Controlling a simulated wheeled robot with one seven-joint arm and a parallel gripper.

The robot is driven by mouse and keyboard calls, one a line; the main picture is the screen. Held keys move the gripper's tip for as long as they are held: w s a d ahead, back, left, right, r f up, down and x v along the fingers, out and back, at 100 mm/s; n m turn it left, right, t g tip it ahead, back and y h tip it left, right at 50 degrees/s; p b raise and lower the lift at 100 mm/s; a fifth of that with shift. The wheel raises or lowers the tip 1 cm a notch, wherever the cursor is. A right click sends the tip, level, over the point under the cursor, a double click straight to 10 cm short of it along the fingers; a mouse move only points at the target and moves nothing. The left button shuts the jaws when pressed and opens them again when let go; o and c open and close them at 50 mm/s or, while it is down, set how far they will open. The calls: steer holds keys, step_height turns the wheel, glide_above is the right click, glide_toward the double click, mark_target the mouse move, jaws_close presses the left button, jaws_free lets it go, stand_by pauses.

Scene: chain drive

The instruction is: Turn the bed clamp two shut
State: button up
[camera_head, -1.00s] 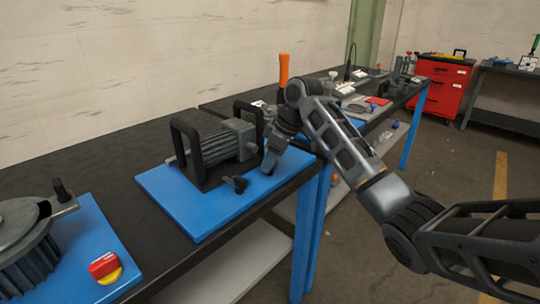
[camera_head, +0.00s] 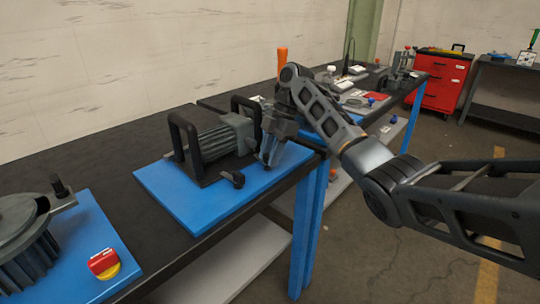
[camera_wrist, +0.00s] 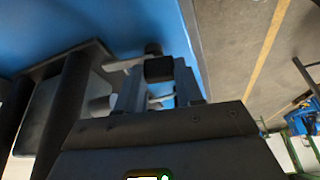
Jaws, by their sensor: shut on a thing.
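In the head view my gripper (camera_head: 267,160) points down at the right end of the motor bed, next to the grey ribbed motor (camera_head: 220,142). In the wrist view its two fingers (camera_wrist: 158,88) are closed around a dark, block-shaped handle (camera_wrist: 158,68), which looks like the bed clamp two. The head view does not show this handle clearly behind the fingers. Another black clamp knob (camera_head: 234,179) stands at the front of the motor bed, apart from my gripper. The exact turn angle of the held clamp cannot be told.
Two black upright handles frame the motor; the near one (camera_head: 184,148) is left of my gripper. The blue plate (camera_head: 185,210) lies at the table edge. A red and yellow knob (camera_head: 104,263) is at the lower left. An orange post (camera_head: 282,61) stands behind my wrist.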

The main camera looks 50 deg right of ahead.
steer(key=shift+d+n+g, duration=0.1)
steer(key=shift+n+g, duration=0.4)
steer(key=shift+n, duration=0.8)
steer(key=o, duration=1)
steer(key=shift+o, duration=0.2)
steer(key=p+v, duration=0.2)
steer(key=v, duration=0.6)
steer(key=shift+w, duration=0.15)
steer(key=shift+f, duration=0.1)
